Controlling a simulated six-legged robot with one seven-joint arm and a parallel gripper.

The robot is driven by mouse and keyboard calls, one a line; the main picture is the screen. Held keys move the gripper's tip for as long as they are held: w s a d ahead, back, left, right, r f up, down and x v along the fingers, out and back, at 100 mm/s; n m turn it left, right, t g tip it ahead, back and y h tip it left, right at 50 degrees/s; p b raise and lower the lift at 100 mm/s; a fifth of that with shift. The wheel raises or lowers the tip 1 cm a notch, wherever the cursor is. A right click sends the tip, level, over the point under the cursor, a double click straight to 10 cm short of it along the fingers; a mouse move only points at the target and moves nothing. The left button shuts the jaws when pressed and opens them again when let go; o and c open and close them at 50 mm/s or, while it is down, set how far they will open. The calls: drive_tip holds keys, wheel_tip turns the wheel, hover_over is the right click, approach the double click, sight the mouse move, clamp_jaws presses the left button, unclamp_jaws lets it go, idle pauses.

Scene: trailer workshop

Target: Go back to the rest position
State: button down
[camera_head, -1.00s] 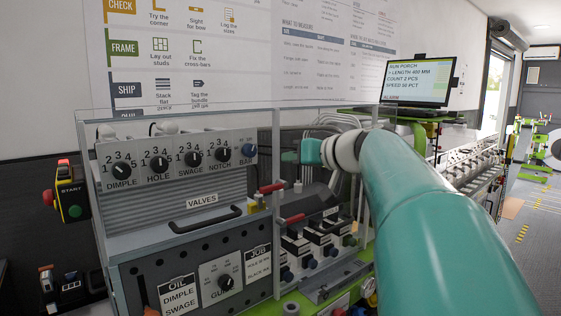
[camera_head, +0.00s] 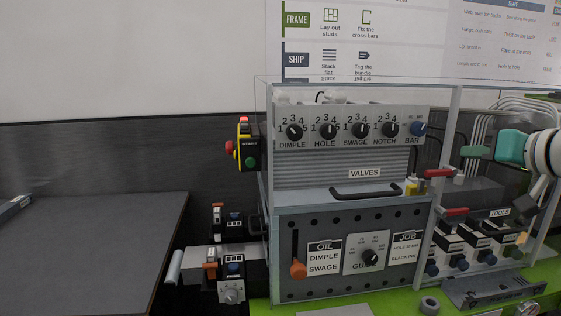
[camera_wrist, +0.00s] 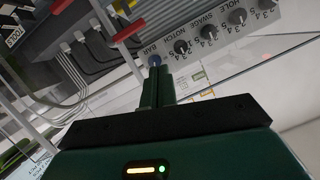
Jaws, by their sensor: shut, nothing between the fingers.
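My gripper (camera_head: 472,152) is at the right of the head view, a dark green tip on my teal and white arm. It is shut and empty, in front of the right part of the control cabinet (camera_head: 340,205). In the wrist view its two green fingers (camera_wrist: 158,82) are together. Most of my arm is out of frame.
The cabinet has a row of knobs, a black handle (camera_head: 366,191) and an orange lever (camera_head: 298,270). Red-handled valves (camera_head: 455,212) stand below my gripper. A clear guard (camera_head: 449,110) rises around the cabinet. A red and green button box (camera_head: 246,146) is at left. A dark table (camera_head: 90,250) has free room.

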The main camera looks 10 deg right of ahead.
drive_tip(key=s+a+f+g+y, duration=0.1)
drive_tip(key=s+a+f+g, duration=0.15)
drive_tip(key=a+f, duration=0.55)
drive_tip(key=s+a+f+g, duration=0.1)
drive_tip(key=a+f+g, duration=0.2)
drive_tip(key=a+f, duration=0.45)
drive_tip(key=s+a+f+n+g+h, duration=0.1)
drive_tip(key=s+a+f, duration=0.4)
drive_tip(key=f, duration=0.2)
drive_tip(key=s+a+f+n+g+h, duration=0.1)
drive_tip(key=s+a+f+g, duration=0.1)
drive_tip(key=s+a+f, duration=0.3)
wheel_tip(320, 180, down, 2)
drive_tip(key=shift+s+h, duration=0.4)
drive_tip(key=shift+s, duration=0.15)
